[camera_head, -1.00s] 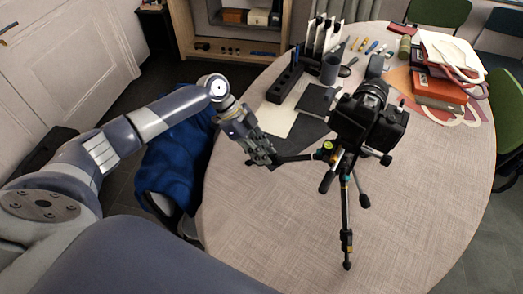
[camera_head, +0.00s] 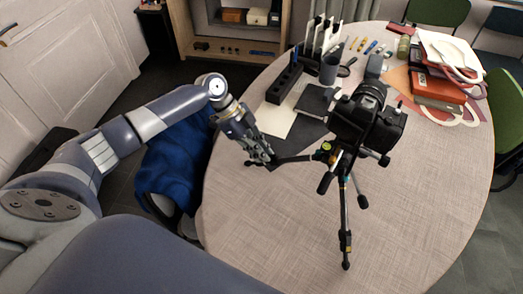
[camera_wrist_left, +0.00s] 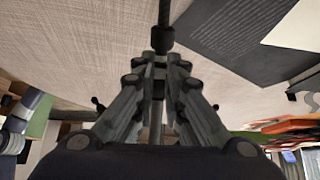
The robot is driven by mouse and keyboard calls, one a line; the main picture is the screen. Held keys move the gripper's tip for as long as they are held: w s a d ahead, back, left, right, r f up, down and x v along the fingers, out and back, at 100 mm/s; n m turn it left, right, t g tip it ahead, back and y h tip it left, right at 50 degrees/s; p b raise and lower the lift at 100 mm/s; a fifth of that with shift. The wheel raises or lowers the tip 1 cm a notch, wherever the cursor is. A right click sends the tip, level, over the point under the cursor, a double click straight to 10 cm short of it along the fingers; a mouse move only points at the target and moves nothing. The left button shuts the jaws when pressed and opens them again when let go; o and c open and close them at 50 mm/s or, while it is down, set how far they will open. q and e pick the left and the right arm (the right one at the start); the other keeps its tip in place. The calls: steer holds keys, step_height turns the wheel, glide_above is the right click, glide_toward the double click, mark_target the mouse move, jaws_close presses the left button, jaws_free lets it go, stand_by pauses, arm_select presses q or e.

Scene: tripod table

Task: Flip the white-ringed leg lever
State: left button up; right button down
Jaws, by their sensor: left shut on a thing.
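The black tripod (camera_head: 345,205) stands on the round table with a camera (camera_head: 368,115) on top. Small coloured rings show on its legs, but I cannot make out which lever has the white ring. My left gripper (camera_head: 268,161) is left of the tripod, at the outer end of a black rod (camera_head: 297,158) that reaches from the tripod. In the left wrist view the fingers (camera_wrist_left: 160,65) are closed together around the near end of this rod (camera_wrist_left: 164,20). The fingers hide the gripped end. My right gripper is not in view.
The table (camera_head: 270,240) is bare in front of the tripod. A dark mat (camera_head: 300,140), a black rack (camera_head: 286,82) and a dark cup (camera_head: 329,68) lie behind. Books (camera_head: 440,88) are at the back right. A chair with blue cloth (camera_head: 175,165) stands left.

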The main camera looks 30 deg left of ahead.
arm_select(q)
steer(key=shift+a+r, duration=0.1)
steer(key=shift+r, duration=0.2)
steer(key=shift+r+p, duration=0.35)
steer(key=shift+r, duration=0.05)
steer(key=shift+a, duration=0.1)
jaws_close()
steer(key=shift+r, duration=0.15)
steer(key=shift+r+p, duration=0.3)
steer(key=shift+p, duration=0.2)
steer(key=shift+r, duration=0.15)
steer(key=shift+d+r+p, duration=0.3)
steer(key=shift+r+p, duration=0.05)
steer(key=shift+p, duration=0.15)
steer(key=shift+d+r, duration=0.1)
steer(key=shift+r, duration=0.05)
